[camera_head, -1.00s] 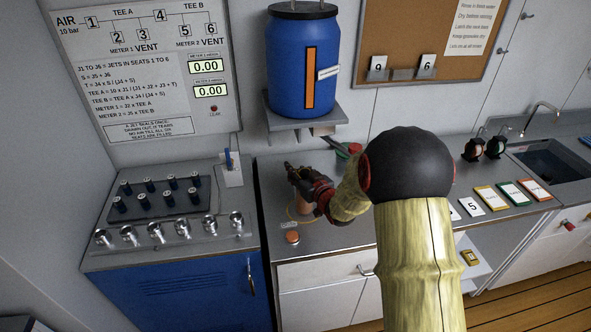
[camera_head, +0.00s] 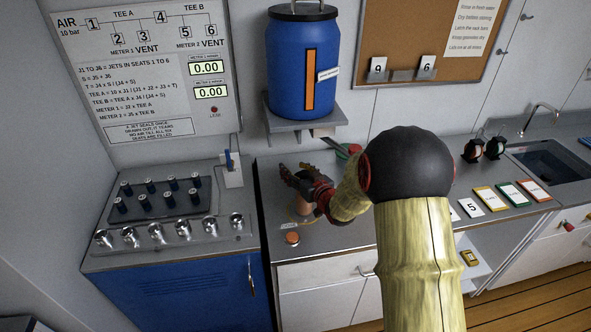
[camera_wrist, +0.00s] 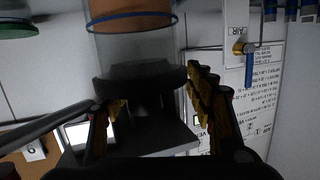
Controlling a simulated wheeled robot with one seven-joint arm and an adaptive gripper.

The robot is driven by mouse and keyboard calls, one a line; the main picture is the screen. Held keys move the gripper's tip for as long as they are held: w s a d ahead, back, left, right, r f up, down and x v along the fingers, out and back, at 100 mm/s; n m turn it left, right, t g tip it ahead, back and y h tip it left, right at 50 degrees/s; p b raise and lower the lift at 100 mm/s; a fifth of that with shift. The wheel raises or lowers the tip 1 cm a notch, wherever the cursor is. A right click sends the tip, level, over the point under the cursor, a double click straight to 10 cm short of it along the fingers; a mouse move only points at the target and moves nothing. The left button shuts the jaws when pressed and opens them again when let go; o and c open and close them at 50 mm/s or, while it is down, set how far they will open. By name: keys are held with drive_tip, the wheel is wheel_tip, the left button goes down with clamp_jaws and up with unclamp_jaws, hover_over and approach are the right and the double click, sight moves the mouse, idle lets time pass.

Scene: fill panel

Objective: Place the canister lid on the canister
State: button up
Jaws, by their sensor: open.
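The canister shows upside down in the wrist view as a clear cylinder (camera_wrist: 112,47) with orange-brown contents and a blue ring. In the head view, part of the canister (camera_head: 303,207) shows orange below my gripper on the counter. The black canister lid (camera_wrist: 145,76) is at the canister's open-air end, across its top; whether it is fully seated I cannot tell. My gripper (camera_head: 292,172) is open above the canister. In the wrist view its fingers (camera_wrist: 155,92) are spread on both sides of the lid's dark raised middle, with gaps visible.
A blue barrel (camera_head: 288,65) stands on a wall shelf (camera_head: 330,115) just behind my gripper. A small orange disc (camera_head: 292,238) lies on the counter in front. The valve bench (camera_head: 160,255) is at left; number cards and a sink (camera_head: 548,165) are at right.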

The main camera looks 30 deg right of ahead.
drive_tip(key=r+p+v, duration=0.1)
drive_tip(key=p+v, duration=0.1)
drive_tip(key=v, duration=1)
drive_tip(key=s+a+r+g+h, duration=0.3)
drive_tip(key=s+a+r+g, duration=0.15)
drive_tip(key=r, duration=0.35)
drive_tip(key=s+a+r+g+y, duration=0.1)
drive_tip(key=s+a+r+g, duration=0.1)
drive_tip(key=s+a, duration=0.4)
drive_tip(key=s+a+r+g+y, duration=0.1)
drive_tip(key=s+a, duration=0.6)
drive_tip(key=s, duration=1)
drive_tip(key=shift+s+r+n+g+y, duration=0.25)
drive_tip(key=shift+r+g+y, duration=0.2)
drive_tip(key=shift+g, duration=0.8)
drive_tip(key=shift+c, duration=0.9)
